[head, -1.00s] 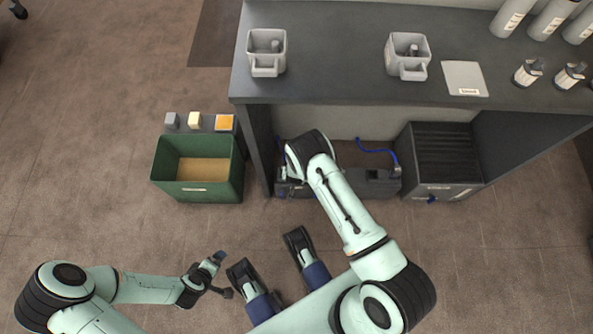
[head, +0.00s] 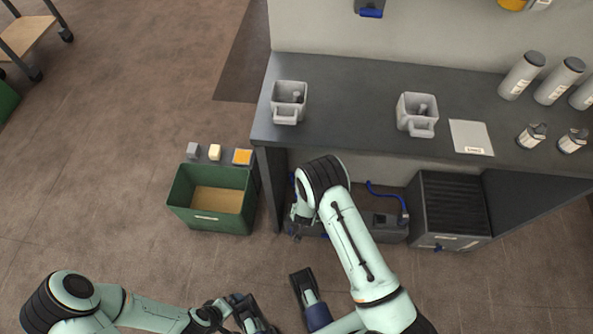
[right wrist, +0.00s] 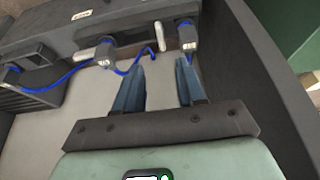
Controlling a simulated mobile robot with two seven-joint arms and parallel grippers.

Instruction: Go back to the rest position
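My right gripper (head: 297,232) reaches under the front edge of the dark bench, beside its left side panel. In the right wrist view its two blue-grey fingers (right wrist: 160,80) are apart with nothing between them. A black plug (right wrist: 187,42) on a blue cable lies just beyond the right fingertip, and another plug (right wrist: 105,50) lies further left. My left gripper (head: 222,308) is low in the head view, near dark parts of my own body. Its fingers are too overlapped there to tell their opening.
The dark bench (head: 350,100) carries two grey mug-like holders (head: 289,103) (head: 416,115) and several bottles. Under it stand a dark unit (head: 380,222) and a ribbed black box (head: 447,205). A green bin (head: 212,226) stands left of the bench.

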